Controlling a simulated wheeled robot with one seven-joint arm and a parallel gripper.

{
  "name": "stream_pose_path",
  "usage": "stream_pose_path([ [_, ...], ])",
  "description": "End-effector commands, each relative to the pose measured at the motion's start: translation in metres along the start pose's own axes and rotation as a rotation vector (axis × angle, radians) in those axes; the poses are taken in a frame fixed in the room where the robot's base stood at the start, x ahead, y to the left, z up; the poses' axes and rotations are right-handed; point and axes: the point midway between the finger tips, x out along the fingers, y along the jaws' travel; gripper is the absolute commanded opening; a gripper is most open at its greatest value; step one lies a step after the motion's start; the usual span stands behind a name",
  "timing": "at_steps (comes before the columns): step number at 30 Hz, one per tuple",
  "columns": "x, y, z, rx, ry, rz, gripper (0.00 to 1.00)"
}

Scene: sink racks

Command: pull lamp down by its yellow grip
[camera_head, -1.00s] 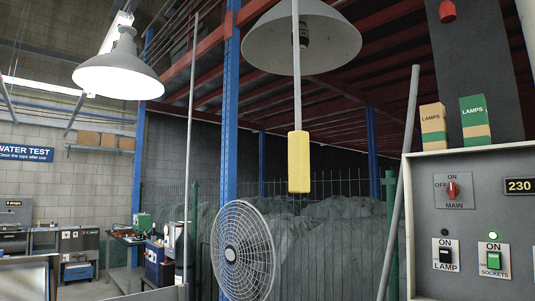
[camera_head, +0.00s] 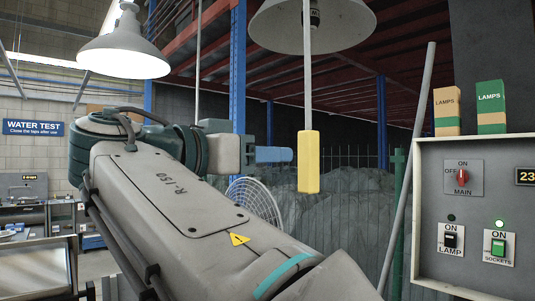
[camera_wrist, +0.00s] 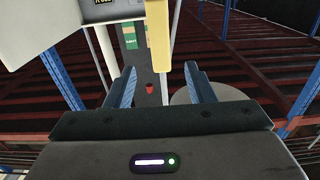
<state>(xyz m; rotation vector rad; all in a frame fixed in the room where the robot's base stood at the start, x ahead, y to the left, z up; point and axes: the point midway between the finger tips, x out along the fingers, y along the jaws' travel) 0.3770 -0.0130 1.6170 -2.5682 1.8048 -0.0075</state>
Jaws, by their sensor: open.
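The yellow grip (camera_head: 308,162) hangs upright on a thin pale rod below a grey lamp shade (camera_head: 312,24) in the head view. In the wrist view the fingers of my gripper (camera_wrist: 160,76) are spread apart, with nothing held. The yellow grip (camera_wrist: 158,36) lies ahead, in line with the space between them. The rod and part of the grey shade (camera_wrist: 212,93) show beyond the fingers.
A grey control panel (camera_head: 480,160) with switches stands at the right, two LAMPS boxes on top. A slanted grey pole (camera_head: 409,160) stands between it and the grip. A lit lamp (camera_head: 122,52) hangs upper left. A fan (camera_head: 256,200) is partly behind my arm.

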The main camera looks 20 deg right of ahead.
Motion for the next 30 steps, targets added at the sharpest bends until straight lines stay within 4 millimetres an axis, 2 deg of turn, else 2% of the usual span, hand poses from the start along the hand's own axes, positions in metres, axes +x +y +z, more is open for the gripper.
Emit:
stream_pose_path([
  [12, 0.085, 0.000, -0.002, -0.006, -0.002, 0.002, 0.49],
  [16, 0.106, 0.000, -0.001, -0.006, -0.002, 0.000, 0.49],
  [22, 0.123, 0.000, 0.001, -0.004, -0.002, -0.003, 0.49],
  [30, 0.126, 0.000, 0.002, -0.004, -0.002, -0.003, 0.49],
])
